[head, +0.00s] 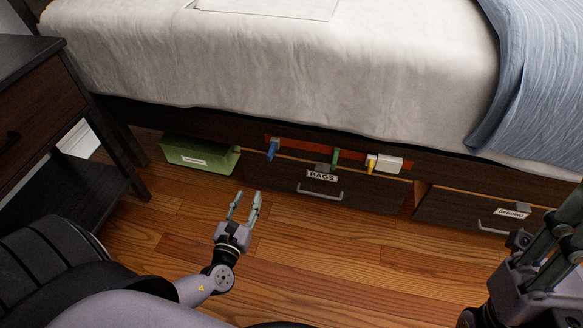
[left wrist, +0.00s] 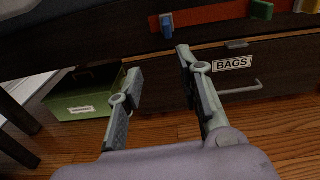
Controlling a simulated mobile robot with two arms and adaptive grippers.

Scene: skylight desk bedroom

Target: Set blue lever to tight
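The blue lever (head: 272,150) is at the left end of a red strip (head: 300,145) under the bed's edge, angled down and left in the head view. It also shows at the top of the left wrist view (left wrist: 167,24). A green lever (head: 335,157) and a yellow lever (head: 371,165) sit to its right. My left gripper (head: 245,195) is open and empty, below and in front of the blue lever, not touching it. My right gripper (head: 550,245) is at the right edge of the head view, with its fingertips partly cut off. I see no readable "tight" mark.
A drawer labelled BAGS (head: 352,193) with a handle is below the levers. A green box (head: 200,155) stands on the floor at left. A dark nightstand (head: 40,100) is at far left. Another drawer (head: 455,208) is at right. The wooden floor ahead is clear.

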